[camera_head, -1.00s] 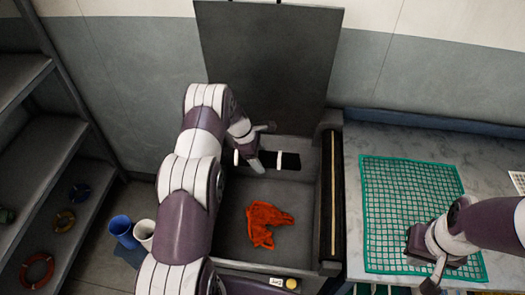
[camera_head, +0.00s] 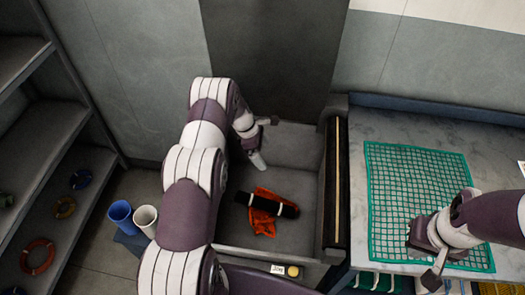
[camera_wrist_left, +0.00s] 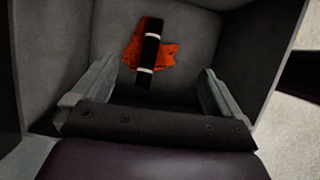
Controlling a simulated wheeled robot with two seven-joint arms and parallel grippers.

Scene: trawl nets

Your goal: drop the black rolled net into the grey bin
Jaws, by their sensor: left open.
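The black rolled net (camera_head: 273,206) lies in the grey bin (camera_head: 300,150), across a crumpled orange net (camera_head: 262,226). It has a pale band near each end. In the left wrist view the black rolled net (camera_wrist_left: 150,52) is beyond my fingertips, apart from them. My left gripper (camera_head: 264,140) is open and empty over the back left part of the bin. Its two spread fingers also show in the left wrist view (camera_wrist_left: 158,78). My right gripper (camera_head: 436,262) is over the near part of the green net on the table; its fingers are not clear enough to judge.
A green mesh net (camera_head: 400,190) lies flat on the marble-look table (camera_head: 350,130) to the right. A raised dark lid (camera_head: 270,60) stands behind the bin. Blue (camera_head: 122,215) and white (camera_head: 146,218) cups and a shelf (camera_head: 50,130) with coloured rings are at the left.

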